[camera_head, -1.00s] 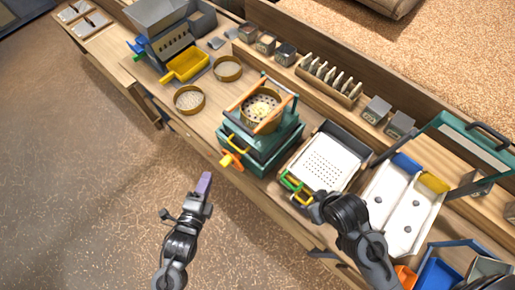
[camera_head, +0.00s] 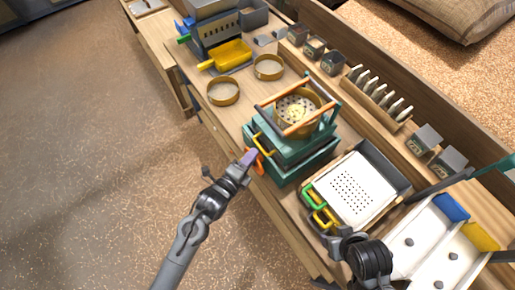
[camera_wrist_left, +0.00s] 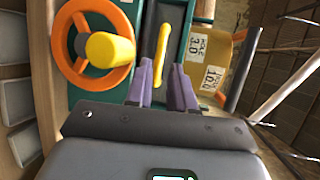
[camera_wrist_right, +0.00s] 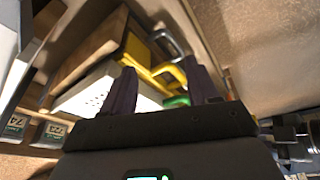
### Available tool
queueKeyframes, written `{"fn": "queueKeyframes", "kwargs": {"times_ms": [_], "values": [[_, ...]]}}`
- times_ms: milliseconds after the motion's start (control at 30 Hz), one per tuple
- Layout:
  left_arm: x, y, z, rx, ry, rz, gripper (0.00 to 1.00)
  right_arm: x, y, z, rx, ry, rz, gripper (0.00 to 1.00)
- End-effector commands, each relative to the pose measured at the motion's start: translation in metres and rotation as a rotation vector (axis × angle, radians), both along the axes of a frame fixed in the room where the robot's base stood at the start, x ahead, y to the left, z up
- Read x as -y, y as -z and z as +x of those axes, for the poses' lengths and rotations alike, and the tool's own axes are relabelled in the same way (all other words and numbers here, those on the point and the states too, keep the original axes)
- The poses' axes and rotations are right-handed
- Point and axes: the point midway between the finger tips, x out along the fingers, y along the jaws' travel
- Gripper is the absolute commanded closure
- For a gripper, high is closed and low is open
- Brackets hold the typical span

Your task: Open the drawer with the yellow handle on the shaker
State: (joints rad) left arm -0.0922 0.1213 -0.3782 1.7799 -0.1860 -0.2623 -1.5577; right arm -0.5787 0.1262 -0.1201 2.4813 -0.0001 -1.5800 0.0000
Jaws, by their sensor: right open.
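The teal shaker (camera_head: 290,158) stands mid-bench with a round sieve (camera_head: 297,112) on top. Its yellow handle (camera_head: 263,145) is on the front face, and it also shows in the left wrist view (camera_wrist_left: 162,50). An orange handwheel with a yellow knob (camera_wrist_left: 107,48) is beside that handle. My left gripper (camera_head: 250,158) is at the shaker's front; in its wrist view the open purple fingers (camera_wrist_left: 161,85) are either side of the handle's near end, contact unclear. My right gripper (camera_wrist_right: 163,85) is open near the yellow handle (camera_head: 324,219) of the white perforated tray (camera_head: 357,188).
A green handle (camera_head: 313,196) is beside the tray's yellow one. Two round sieves (camera_head: 223,92) and a yellow tray (camera_head: 231,54) lie left of the shaker. A rack (camera_head: 378,92) stands behind. The floor in front of the bench is clear.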

Motion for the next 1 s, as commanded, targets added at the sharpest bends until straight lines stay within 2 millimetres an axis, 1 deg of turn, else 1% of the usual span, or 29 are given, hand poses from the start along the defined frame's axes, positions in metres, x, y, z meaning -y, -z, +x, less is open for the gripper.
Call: {"fn": "queueKeyframes", "kwargs": {"times_ms": [33, 100, 300, 500, 733, 833, 900, 1000], "values": [[0.005, 0.001, 0.008, 0.000, -0.001, -0.002, 0.77, 0.000, 0.001, 0.000, 0.000, 0.000, 0.000, 0.40], [0.010, 0.003, 0.016, 0.000, 0.000, -0.001, 0.77, 0.000, 0.001, 0.000, 0.000, 0.000, 0.000, 0.40], [0.019, 0.008, 0.031, 0.000, -0.001, -0.001, 0.77, 0.000, 0.003, 0.000, -0.001, 0.001, 0.000, 0.40], [0.023, 0.009, 0.037, 0.001, -0.001, 0.001, 0.77, -0.001, 0.003, 0.000, -0.002, 0.003, 0.004, 0.40], [0.023, 0.009, 0.037, 0.000, -0.001, 0.000, 0.77, -0.002, 0.003, -0.001, -0.002, 0.006, 0.009, 0.40], [0.023, 0.009, 0.037, 0.000, -0.001, 0.000, 0.92, -0.002, 0.003, -0.001, -0.002, 0.006, 0.010, 0.40], [0.023, 0.009, 0.037, -0.001, -0.001, 0.001, 1.00, -0.002, 0.003, -0.001, -0.002, 0.006, 0.010, 0.40], [0.023, 0.009, 0.037, -0.001, -0.001, 0.001, 1.00, -0.002, 0.003, -0.001, -0.003, 0.006, 0.010, 0.40]]}}
